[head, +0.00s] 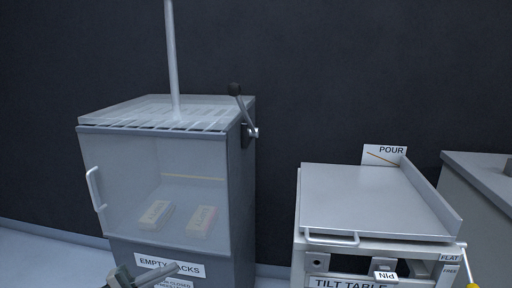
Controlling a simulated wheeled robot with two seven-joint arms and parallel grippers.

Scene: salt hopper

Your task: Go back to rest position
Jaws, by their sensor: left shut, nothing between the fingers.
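My left gripper (160,272) shows at the bottom edge of the head view, low in front of the grey cabinet's "EMPTY SACKS" label (170,264). Its fingers are shut and hold nothing. Only the gripper's front part shows; the rest of the arm is out of frame. My right gripper is not in view.
The grey cabinet (242,200) has a clear door with a handle (95,189), two sacks (202,221) inside, a grated top and a black-knobbed side lever (243,108). The tilt table (370,200) stands right, with a "POUR" sign (384,155). A grey counter (480,195) is far right.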

